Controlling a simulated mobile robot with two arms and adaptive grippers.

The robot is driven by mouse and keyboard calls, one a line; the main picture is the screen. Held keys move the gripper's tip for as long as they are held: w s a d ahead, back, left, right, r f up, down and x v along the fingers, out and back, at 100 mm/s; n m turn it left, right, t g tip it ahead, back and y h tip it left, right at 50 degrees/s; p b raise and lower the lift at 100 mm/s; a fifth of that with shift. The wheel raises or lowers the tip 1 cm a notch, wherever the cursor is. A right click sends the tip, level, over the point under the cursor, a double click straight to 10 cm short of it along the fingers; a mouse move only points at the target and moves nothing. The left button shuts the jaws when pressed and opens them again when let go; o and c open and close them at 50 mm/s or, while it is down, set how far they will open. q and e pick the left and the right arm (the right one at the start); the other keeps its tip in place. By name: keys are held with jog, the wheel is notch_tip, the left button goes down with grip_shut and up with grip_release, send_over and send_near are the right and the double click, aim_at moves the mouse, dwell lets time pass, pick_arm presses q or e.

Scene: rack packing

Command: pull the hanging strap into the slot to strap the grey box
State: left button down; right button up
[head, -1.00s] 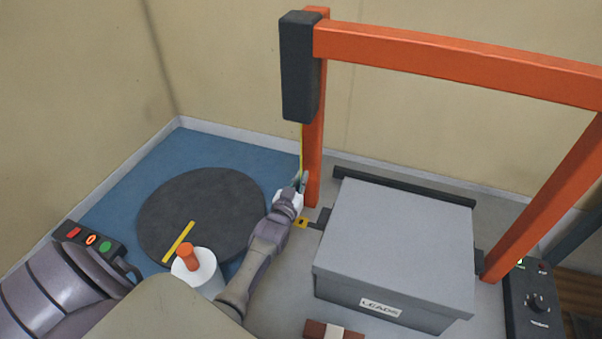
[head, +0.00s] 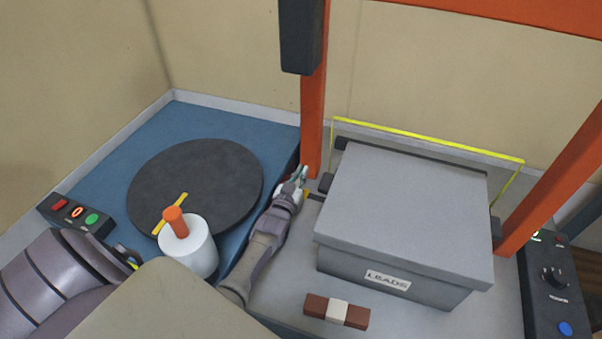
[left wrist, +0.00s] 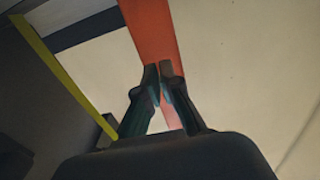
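The grey box (head: 400,215), labelled LEADS, stands closed under the orange frame. The yellow strap (head: 430,139) no longer hangs at the post. It runs as a raised loop behind the box, its ends dropping near the box's left and right sides. My left gripper (head: 303,174) is at the foot of the left orange post, left of the box. Its fingertips (left wrist: 160,72) meet with no strap visible between them. A yellow strip (left wrist: 62,78) shows left of them in the wrist view. The yellow slot piece (head: 306,195) is mostly hidden by the gripper. My right gripper is out of view.
The orange post (head: 313,120) carries a black housing (head: 300,35). A dark turntable (head: 200,180) with a white orange-knobbed cylinder (head: 188,250) is left. A brown block with a pale band (head: 337,310) lies in front of the box. A control panel (head: 550,280) is right.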

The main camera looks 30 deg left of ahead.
pick_arm(q)
jog(key=c, duration=1.3)
grip_release()
jog(key=shift+c, duration=0.2)
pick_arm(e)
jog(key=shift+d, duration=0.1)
pick_arm(q)
jog(key=shift+s, duration=0.1)
jog(key=v, duration=1.2)
